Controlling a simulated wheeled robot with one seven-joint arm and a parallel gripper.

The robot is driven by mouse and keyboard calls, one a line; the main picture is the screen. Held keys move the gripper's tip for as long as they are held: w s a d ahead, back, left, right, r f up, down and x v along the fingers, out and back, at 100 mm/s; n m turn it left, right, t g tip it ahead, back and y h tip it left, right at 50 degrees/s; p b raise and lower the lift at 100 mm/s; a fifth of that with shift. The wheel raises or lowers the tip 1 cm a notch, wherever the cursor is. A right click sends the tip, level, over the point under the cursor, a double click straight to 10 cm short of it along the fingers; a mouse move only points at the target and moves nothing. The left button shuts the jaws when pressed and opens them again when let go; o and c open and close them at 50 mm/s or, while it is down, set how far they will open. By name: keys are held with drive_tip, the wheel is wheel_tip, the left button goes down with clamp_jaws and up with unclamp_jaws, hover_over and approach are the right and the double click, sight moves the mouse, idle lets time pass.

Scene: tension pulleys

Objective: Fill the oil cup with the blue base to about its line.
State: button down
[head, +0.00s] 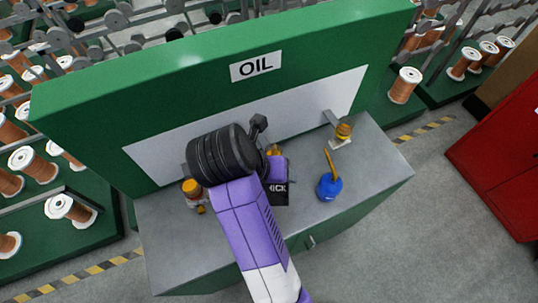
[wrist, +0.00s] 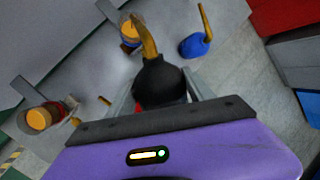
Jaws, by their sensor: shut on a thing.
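My gripper (wrist: 160,92) is shut on a black oil can (wrist: 156,76) with an orange spout, held over the grey counter. In the head view my arm hides most of this can. A cup with amber contents and dark blue at its base (wrist: 130,32) stands ahead of the spout in the wrist view. I take it to be the right-hand cup (head: 343,132) in the head view. The spout tip is apart from it. The cup's line is too small to see.
A second amber cup (head: 193,188) stands on the counter's left; its base looks reddish in the wrist view. A blue oil can (head: 329,187) with an orange spout stands upright at right. The green cabinet's back panel (head: 330,50) rises behind. A dark label reads "HICK", partly hidden.

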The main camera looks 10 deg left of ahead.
drive_tip(key=shift+a+r, duration=0.1)
drive_tip(key=shift+r, duration=0.05)
drive_tip(key=shift+s+g, duration=0.1)
drive_tip(key=shift+g, duration=0.2)
idle(5.4)
drive_tip(key=shift+s+f+b, duration=0.1)
drive_tip(key=shift+f+b, duration=0.6)
drive_tip(key=shift+b, duration=0.3)
drive_tip(key=t+b, duration=0.1)
drive_tip(key=f+b, duration=0.1)
drive_tip(key=b, duration=0.1)
drive_tip(key=shift+s+f+t+b, duration=0.2)
drive_tip(key=shift+s+t+b, duration=0.1)
drive_tip(key=shift+t, duration=0.1)
drive_tip(key=shift+f+t+b, duration=0.25)
drive_tip(key=shift+t+b, duration=0.05)
drive_tip(key=shift+b, duration=0.35)
drive_tip(key=shift+r, duration=0.15)
